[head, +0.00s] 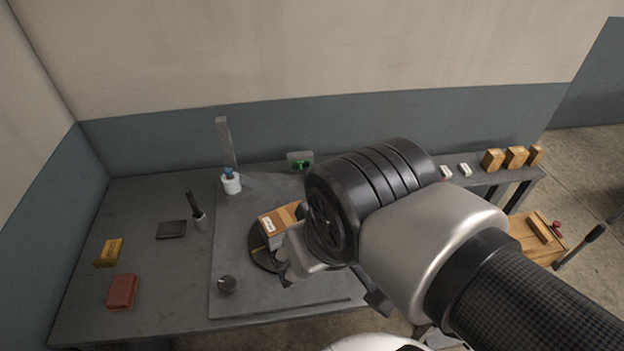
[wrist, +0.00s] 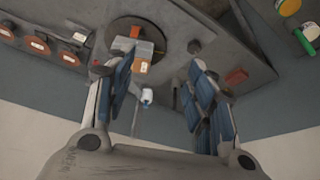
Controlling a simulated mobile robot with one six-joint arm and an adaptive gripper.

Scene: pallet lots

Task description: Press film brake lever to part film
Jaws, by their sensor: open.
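A white film roll (head: 231,185) with a blue top (head: 229,172) stands at the foot of a grey upright post (head: 226,140) at the back of the table. A faint clear sheet seems to run from it toward a stacked load of boxes (head: 278,222) on a dark round turntable (head: 262,258). I cannot make out a separate brake lever. My gripper (head: 288,268) is partly hidden by my arm, near the load. In the wrist view my gripper (wrist: 160,76) is open and empty; the roll (wrist: 147,96) and load (wrist: 146,52) show between and beyond its fingers.
A red box (head: 122,291), yellow box (head: 109,252), dark pad (head: 171,229) and black-handled tool (head: 198,213) lie left. A green-buttoned box (head: 300,161) is at the back. Several cartons (head: 515,157) stand right.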

